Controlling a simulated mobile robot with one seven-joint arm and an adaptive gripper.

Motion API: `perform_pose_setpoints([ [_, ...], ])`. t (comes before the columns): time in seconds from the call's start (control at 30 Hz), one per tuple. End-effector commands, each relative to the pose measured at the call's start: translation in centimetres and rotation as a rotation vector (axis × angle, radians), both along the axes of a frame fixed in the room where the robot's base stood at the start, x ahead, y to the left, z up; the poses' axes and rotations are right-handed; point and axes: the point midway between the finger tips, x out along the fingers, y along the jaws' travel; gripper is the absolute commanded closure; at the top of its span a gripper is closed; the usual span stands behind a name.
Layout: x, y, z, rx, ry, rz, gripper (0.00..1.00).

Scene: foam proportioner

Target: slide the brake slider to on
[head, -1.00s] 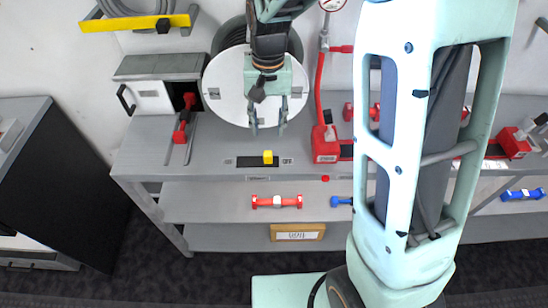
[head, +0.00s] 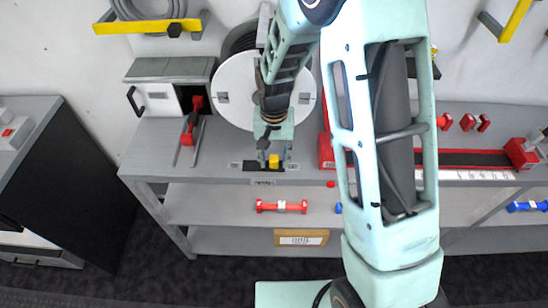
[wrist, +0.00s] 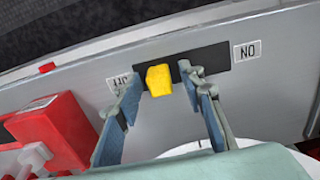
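The brake slider is a yellow knob (head: 273,161) in a short black slot (head: 254,167) on the grey bench front. In the wrist view the knob (wrist: 158,82) sits toward the OFF end of its slot (wrist: 212,59). The ON label (wrist: 246,50) is at the right there; the OFF label (wrist: 119,81) is at the left, partly covered by a finger. In the head view ON is left and OFF right. My gripper (wrist: 160,76) is open, its fingers on either side of the knob. A gap shows on each side; whether the fingertips reach knob height is unclear.
A white reel disc (head: 232,96) stands behind the slot. A red-handled lever (head: 190,125) is at its left. A red block (wrist: 45,135) lies left in the wrist view. A small red button (head: 331,184) sits on the bench edge.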

Motion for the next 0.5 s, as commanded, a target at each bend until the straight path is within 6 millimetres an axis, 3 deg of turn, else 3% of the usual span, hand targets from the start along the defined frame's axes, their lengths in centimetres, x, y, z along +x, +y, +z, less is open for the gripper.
perform_pose_setpoints([
  [0.23,-0.01,-0.01,-0.06,0.000,0.000,0.000,0.65],
  [0.5,0.00,-0.01,-0.03,0.000,0.000,0.000,0.95],
])
